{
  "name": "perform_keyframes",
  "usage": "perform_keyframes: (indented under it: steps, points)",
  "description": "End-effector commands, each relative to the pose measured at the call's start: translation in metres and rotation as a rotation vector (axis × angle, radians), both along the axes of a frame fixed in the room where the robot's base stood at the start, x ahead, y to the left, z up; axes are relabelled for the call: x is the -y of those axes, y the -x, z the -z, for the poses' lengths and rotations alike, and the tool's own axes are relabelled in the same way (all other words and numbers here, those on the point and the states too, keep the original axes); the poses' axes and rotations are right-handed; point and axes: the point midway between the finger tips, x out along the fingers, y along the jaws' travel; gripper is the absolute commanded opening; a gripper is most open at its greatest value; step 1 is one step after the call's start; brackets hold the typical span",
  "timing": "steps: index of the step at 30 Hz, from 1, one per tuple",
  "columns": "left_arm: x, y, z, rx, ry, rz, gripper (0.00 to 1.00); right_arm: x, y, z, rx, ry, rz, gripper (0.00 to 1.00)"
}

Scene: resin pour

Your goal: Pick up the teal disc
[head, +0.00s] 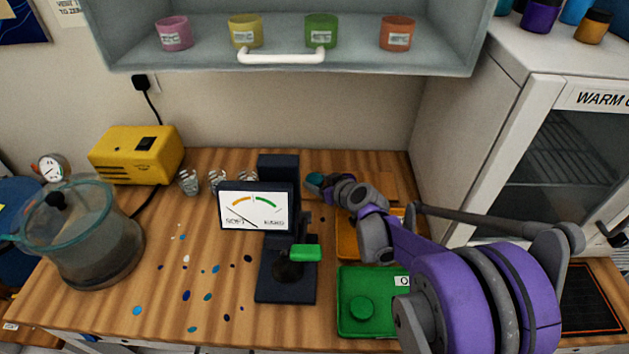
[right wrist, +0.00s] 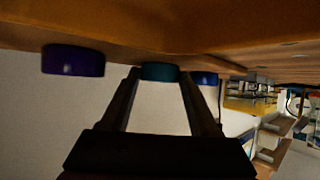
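The teal disc (right wrist: 159,72) stands on the wooden surface, which appears at the top of the right wrist view. My right gripper (right wrist: 159,78) has its two fingers apart, one on each side of the disc. I cannot tell whether they touch it. In the head view a bit of teal (head: 314,182) shows at the tip of my right gripper (head: 322,185), at the back of the bench behind the gauge. A purple disc (right wrist: 73,60) and a blue disc (right wrist: 204,78) stand on either side in the wrist view. My left gripper is not in view.
A dial gauge stand (head: 285,285) stands close left of my right arm. A shelf (head: 280,68) overhangs the back; a white cabinet (head: 465,140) stands right.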

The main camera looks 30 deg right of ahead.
Motion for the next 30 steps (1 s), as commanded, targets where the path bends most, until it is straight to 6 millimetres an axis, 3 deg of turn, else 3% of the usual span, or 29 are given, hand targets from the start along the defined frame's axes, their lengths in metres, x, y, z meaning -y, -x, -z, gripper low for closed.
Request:
perform_keyframes:
  steps: [1, 6, 9, 17, 30]
  points:
    - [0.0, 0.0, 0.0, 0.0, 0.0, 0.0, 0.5, 0.0, 0.0, 0.0, 0.0, 0.0, 0.0, 0.5]
    - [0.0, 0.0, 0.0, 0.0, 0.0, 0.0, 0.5, 0.0, 0.0, 0.0, 0.0, 0.0, 0.0, 0.19]
    - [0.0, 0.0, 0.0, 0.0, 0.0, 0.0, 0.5, 0.0, 0.0, 0.0, 0.0, 0.0, 0.0, 0.06]
    - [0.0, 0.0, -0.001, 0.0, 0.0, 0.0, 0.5, 0.0, 0.0, -0.005, 0.0, 0.0, 0.0, 0.06]
    - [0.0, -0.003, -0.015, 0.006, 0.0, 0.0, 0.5, 0.0, 0.0, -0.084, 0.001, 0.0, 0.001, 0.06]
